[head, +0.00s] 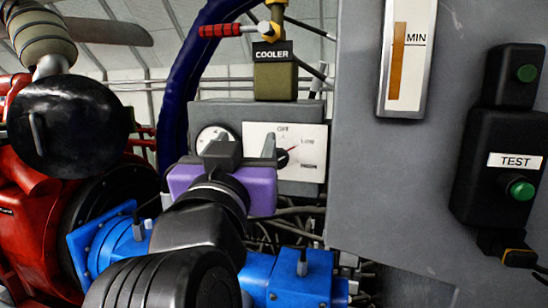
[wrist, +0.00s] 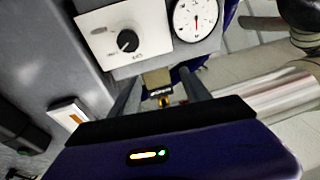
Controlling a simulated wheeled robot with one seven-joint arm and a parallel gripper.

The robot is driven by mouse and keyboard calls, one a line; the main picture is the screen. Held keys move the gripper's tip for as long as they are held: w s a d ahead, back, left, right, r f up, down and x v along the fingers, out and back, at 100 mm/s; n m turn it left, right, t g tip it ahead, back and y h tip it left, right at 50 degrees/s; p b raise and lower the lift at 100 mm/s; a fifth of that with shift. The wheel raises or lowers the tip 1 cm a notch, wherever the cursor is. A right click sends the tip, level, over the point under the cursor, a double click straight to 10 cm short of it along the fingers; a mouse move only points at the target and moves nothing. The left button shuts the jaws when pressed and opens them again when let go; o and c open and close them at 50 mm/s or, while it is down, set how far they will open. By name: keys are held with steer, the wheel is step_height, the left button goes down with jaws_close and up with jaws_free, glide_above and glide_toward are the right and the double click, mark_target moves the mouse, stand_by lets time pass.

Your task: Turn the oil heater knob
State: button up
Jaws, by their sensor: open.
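A black round knob (head: 283,158) sits on a white plate (head: 262,135) marked with a dial scale; one mark reads LOW. A red line shows beside the knob, near LOW. In the wrist view the knob (wrist: 128,41) is fully visible on its plate (wrist: 100,30), above the left finger. My gripper (head: 246,143), with its purple body, is open in front of the panel and hides the plate's lower left. In the wrist view the gripper (wrist: 160,74) has its fingers apart with nothing held between them. The knob is outside the fingers, not touched.
A round gauge (head: 212,137) is left of the plate, partly hidden. A COOLER valve (head: 275,75) with a red handle stands above. A grey cabinet (head: 375,175) with a level gauge (head: 407,60) and a TEST button box (head: 510,165) blocks the right. Blue hose and red machinery are at left.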

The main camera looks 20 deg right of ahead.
mark_target(280, 156)
steer(key=d+f+m+g+h, duration=0.1)
steer(key=d+f+m+g, duration=0.2)
steer(key=f, duration=0.2)
steer(key=p+x, duration=0.1)
steer(key=x, duration=0.6)
steer(key=shift+s+d, duration=0.1)
steer(key=shift+d, duration=0.2)
jaws_close()
steer(key=shift+n, duration=0.3)
